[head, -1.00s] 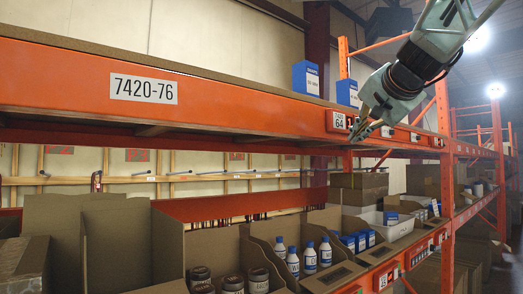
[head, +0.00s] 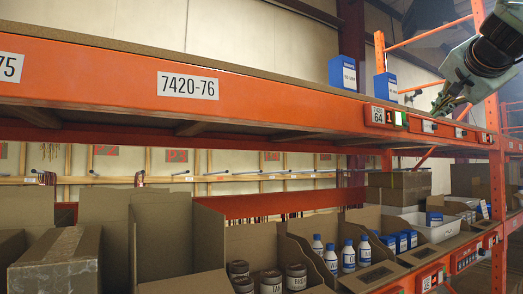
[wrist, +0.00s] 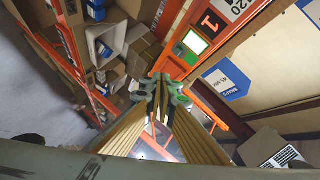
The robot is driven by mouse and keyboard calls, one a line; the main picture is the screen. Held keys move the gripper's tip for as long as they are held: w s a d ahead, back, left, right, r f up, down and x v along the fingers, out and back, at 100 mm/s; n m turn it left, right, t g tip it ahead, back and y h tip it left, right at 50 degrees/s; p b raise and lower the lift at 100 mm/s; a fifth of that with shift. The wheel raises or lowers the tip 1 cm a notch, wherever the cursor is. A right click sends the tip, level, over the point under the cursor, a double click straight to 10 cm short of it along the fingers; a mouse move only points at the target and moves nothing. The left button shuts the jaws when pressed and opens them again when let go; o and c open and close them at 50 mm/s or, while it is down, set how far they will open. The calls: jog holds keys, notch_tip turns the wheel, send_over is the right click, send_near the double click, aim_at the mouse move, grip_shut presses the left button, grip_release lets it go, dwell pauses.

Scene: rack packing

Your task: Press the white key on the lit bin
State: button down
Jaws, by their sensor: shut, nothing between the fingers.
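The lit key (wrist: 195,42) is a bright white square with a green border in the wrist view. It sits on the orange rail beside a red panel marked 1 (wrist: 210,22). In the head view a small module with a bright patch (head: 398,119) sits right of the 7420 64 label (head: 379,115); its green border cannot be made out there. My gripper (head: 449,106) is shut and empty, in front of the upper rail and right of that module. In the wrist view the closed fingertips (wrist: 163,82) point past the lit key, apart from it, below and left.
Further modules (head: 430,126) line the upper rail (head: 290,98). Two blue boxes (head: 347,73) stand above it. A lower shelf holds cardboard bins with jars (head: 271,281), white bottles (head: 348,256) and a white tote (head: 433,232). An orange upright (head: 497,180) stands at right.

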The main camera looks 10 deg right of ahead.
jog(key=shift+w, duration=0.15)
dwell(0.3)
jog(key=w+a+p, duration=0.3)
jog(key=w+p, duration=0.2)
jog(key=w, duration=0.3)
dwell(0.6)
jog(key=shift+w+a+p, duration=0.35)
jog(key=shift+w+p, duration=0.2)
jog(key=shift+w, duration=0.25)
dwell(2.7)
jog(key=shift+s+d+f, duration=0.1)
jog(key=shift+s, duration=0.1)
jog(key=shift+s+d+b, duration=0.2)
jog(key=shift+s+b, duration=0.35)
jog(key=shift+b, duration=0.15)
jog(key=shift+s, duration=0.1)
jog(key=shift+s+d+b, duration=0.3)
jog(key=shift+s+b, duration=0.35)
jog(key=shift+s, duration=0.1)
jog(key=shift+s+d+b, duration=0.25)
jog(key=shift+s+b, duration=0.35)
jog(key=shift+s, duration=0.2)
jog(key=shift+s+d+b, duration=0.3)
jog(key=shift+s+b, duration=0.35)
jog(key=shift+s, duration=0.1)
